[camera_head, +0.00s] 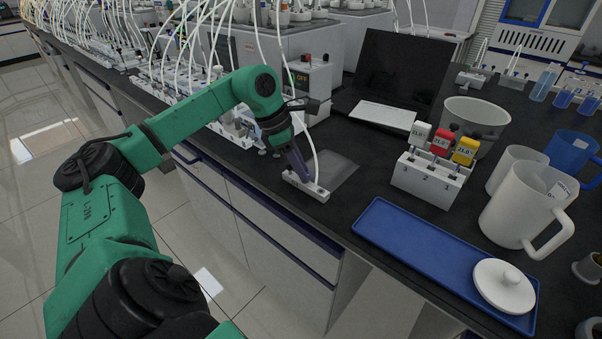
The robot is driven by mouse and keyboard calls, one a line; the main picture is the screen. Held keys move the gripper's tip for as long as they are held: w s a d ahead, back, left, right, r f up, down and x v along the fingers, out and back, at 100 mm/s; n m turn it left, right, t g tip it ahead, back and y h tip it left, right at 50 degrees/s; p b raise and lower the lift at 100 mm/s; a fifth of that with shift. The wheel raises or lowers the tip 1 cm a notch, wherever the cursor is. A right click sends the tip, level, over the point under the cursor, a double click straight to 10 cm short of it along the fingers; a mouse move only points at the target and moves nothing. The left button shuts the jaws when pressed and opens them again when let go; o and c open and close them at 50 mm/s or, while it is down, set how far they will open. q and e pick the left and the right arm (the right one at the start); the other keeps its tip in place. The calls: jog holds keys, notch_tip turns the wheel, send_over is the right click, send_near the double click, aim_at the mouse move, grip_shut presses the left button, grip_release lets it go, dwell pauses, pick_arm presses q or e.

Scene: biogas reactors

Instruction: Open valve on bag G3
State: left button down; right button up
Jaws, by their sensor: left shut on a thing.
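My left gripper (301,172) reaches down from the green left arm to the front edge of the dark bench. It is shut on a small valve at the white block (312,189); the valve itself is mostly hidden by the fingers. A grey, flat bag (342,168) lies on the bench just right of the gripper. A white tube (305,130) runs down towards the block. No G3 label can be read. My right gripper is not in view.
A white rack (430,182) with white, red and yellow labelled devices stands to the right. A blue tray (430,250) with a white lid (503,286), white jugs (520,212) and a laptop (396,75) are also on the bench. Rows of tubed units stand behind my arm.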

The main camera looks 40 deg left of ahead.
pick_arm(q)
jog(key=n+y+b, duration=0.1)
jog(key=n, duration=0.1)
jog(key=shift+s+d+n+t, duration=0.1)
jog(key=shift+n+t, duration=0.2)
jog(key=shift+n, duration=0.1)
jog(key=n+y, duration=0.1)
jog(key=n, duration=0.1)
jog(key=shift+d+r+n+t, duration=0.1)
jog(key=shift+r+n+t, duration=0.05)
jog(key=shift+n+t, duration=0.2)
jog(key=n+p, duration=0.1)
jog(key=n+y+p, duration=0.1)
jog(key=shift+d+r+n, duration=0.15)
jog(key=shift+n, duration=0.2)
jog(key=n+y+p, duration=0.1)
jog(key=n+p, duration=0.1)
jog(key=shift+d+n, duration=0.15)
jog(key=shift+n, duration=0.15)
jog(key=shift+n+y+p, duration=0.4)
jog(key=shift+n+p, duration=0.4)
jog(key=shift+n, duration=0.2)
jog(key=shift+f+n+p, duration=0.2)
jog(key=shift+n+p, duration=0.1)
jog(key=shift+n, duration=0.2)
jog(key=shift+y, duration=0.3)
